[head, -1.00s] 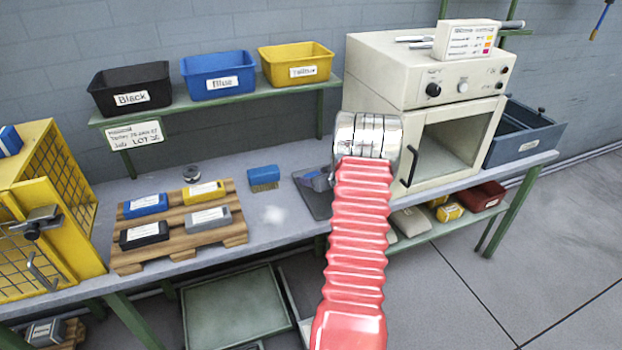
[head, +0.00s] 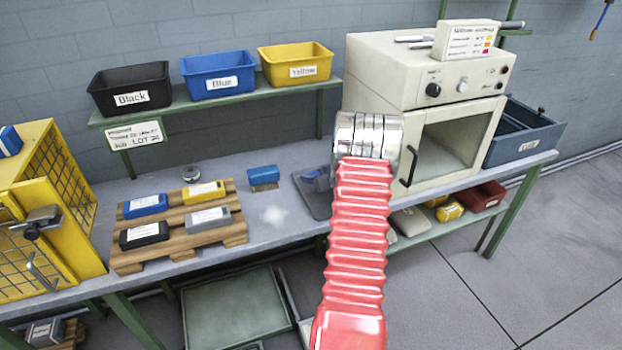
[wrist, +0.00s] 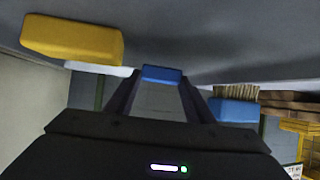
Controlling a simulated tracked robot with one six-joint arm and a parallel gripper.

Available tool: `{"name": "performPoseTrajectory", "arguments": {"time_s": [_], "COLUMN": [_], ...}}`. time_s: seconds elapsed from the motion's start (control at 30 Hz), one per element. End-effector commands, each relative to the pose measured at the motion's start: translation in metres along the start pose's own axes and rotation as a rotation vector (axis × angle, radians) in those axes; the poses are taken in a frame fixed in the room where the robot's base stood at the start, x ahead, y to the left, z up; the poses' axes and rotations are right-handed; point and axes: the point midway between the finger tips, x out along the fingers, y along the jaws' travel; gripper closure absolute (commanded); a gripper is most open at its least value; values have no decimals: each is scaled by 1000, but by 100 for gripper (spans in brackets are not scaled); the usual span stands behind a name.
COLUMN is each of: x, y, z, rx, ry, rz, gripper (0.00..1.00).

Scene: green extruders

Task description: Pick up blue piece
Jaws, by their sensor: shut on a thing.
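My gripper (wrist: 162,90) points away from the camera in the wrist view, its two dark fingers closed on a blue piece (wrist: 162,74) at their tips. Only a small face of the blue piece shows between them. In the head view my red, ribbed arm and silver wrist hide the gripper and the held piece. Another blue block with a white label (head: 146,205) lies on the wooden pallet.
The pallet (head: 238,234) also holds yellow, grey and black blocks. A blue brush (head: 263,174) and a dark tray (head: 303,190) are on the bench. Black, blue (head: 217,78) and yellow bins stand on the shelf. A cream oven (head: 388,105) stands at right.

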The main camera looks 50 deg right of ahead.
Motion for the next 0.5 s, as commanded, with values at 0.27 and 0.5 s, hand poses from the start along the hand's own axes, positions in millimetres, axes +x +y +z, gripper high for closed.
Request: {"name": "performPoseTrajectory", "arguments": {"time_s": [0.27, 0.5], "x": [0, -4], "y": [0, 0], "z": [0, -9], "rx": [0, -2], "ry": [0, 2], "rz": [0, 0], "gripper": [74, 74]}}
